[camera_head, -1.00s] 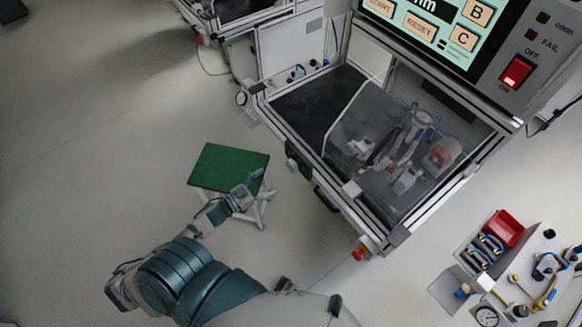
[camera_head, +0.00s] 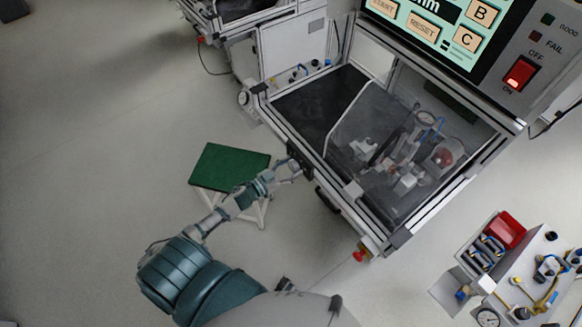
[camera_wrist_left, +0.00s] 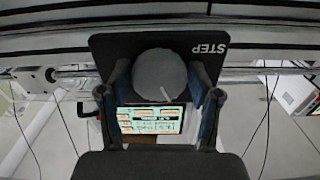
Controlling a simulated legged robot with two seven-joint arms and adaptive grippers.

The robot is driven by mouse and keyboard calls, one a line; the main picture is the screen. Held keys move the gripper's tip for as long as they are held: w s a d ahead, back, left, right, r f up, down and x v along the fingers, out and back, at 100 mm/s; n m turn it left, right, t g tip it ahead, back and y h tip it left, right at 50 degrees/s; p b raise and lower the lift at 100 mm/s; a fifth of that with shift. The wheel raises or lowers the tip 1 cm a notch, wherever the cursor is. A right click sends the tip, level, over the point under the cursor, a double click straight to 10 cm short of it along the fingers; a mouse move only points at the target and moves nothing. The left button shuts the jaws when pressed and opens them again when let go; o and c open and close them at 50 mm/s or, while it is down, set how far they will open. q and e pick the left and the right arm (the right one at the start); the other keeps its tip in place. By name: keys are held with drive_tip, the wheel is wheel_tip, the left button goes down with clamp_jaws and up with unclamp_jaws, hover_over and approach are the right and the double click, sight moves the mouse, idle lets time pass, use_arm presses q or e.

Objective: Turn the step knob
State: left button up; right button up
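The step knob (camera_wrist_left: 158,74) is a round grey knob with a light pointer line, on a black plate marked STEP (camera_wrist_left: 207,48) in the left wrist view. In the head view the black plate (camera_head: 299,156) is on the front left side of the test station; the knob is too small to make out there. My left gripper (camera_head: 290,170) is close in front of it. In the left wrist view its open fingers (camera_wrist_left: 160,92) are on either side of the knob, with a small gap visible on each side. My right gripper is not in view.
The test station (camera_head: 392,238) has a clear cover over fixtures and a screen above. A red button (camera_head: 359,255) is at its lower corner. A green-topped stool (camera_head: 222,166) stands beside my left arm. A bench with a red bin (camera_head: 503,229) is at the right.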

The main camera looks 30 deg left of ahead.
use_arm(q)
drive_tip(key=c, duration=0.5)
drive_tip(key=shift+c, duration=0.2)
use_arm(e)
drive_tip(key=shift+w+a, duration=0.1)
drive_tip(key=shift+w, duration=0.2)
use_arm(q)
drive_tip(key=shift+r+m, duration=0.1)
drive_tip(key=shift+m, duration=0.7)
drive_tip(key=shift+m+p, duration=0.4)
drive_tip(key=shift+m, duration=1.3)
drive_tip(key=m, duration=0.2)
drive_tip(key=shift+m, duration=0.9)
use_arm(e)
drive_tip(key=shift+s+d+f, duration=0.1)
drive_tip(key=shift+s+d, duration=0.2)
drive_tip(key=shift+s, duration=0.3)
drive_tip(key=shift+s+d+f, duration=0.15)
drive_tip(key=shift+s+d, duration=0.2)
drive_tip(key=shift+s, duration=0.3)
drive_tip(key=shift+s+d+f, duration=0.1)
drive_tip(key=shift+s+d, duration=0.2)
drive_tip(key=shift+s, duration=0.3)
